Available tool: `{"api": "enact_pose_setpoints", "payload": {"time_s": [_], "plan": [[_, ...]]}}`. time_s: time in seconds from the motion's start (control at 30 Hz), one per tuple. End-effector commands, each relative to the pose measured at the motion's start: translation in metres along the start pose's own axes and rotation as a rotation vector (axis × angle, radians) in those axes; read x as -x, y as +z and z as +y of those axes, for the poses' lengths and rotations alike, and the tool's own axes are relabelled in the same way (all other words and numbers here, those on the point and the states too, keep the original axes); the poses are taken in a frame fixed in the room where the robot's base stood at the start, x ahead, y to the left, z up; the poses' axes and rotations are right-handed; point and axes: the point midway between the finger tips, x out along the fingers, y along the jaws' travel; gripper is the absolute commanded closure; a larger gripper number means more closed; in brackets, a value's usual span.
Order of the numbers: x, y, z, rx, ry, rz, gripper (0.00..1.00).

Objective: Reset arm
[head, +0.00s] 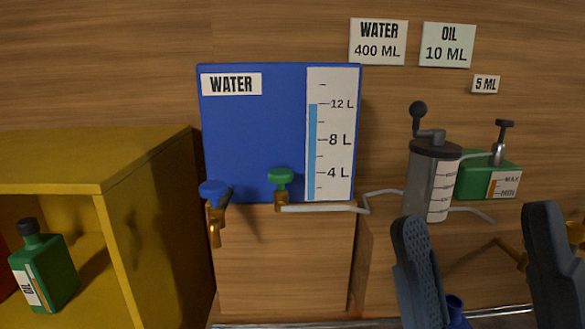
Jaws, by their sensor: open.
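My gripper (484,268) is at the lower right of the head view. Its two dark grey fingers point up and stand wide apart, with nothing held between them. The fingertips appear just below the grey cylinder (432,185) with its black lid and crank handle. Part of a blue object (456,312) shows beside the left finger, mostly hidden by it. The rest of my arm is out of the picture.
A blue water tank (255,130) with blue (214,190) and green (281,177) taps stands centrally. A green container (478,176) sits right of the cylinder. A yellow cabinet (150,220) at left holds a green oil bottle (45,272). Thin pipes run toward the cylinder.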

Motion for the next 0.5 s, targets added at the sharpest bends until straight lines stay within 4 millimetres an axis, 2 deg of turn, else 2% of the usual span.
{"api": "enact_pose_setpoints", "payload": {"time_s": [0.03, 0.17, 0.3, 0.5], "plan": [[0.017, 0.004, -0.003, -0.080, -0.034, -0.074, 0.35], [0.062, 0.018, -0.011, -0.278, -0.114, -0.261, 0.35], [0.119, 0.026, -0.016, -0.474, -0.204, -0.464, 0.35], [0.210, 0.028, -0.010, -0.711, -0.331, -0.757, 0.35]]}}
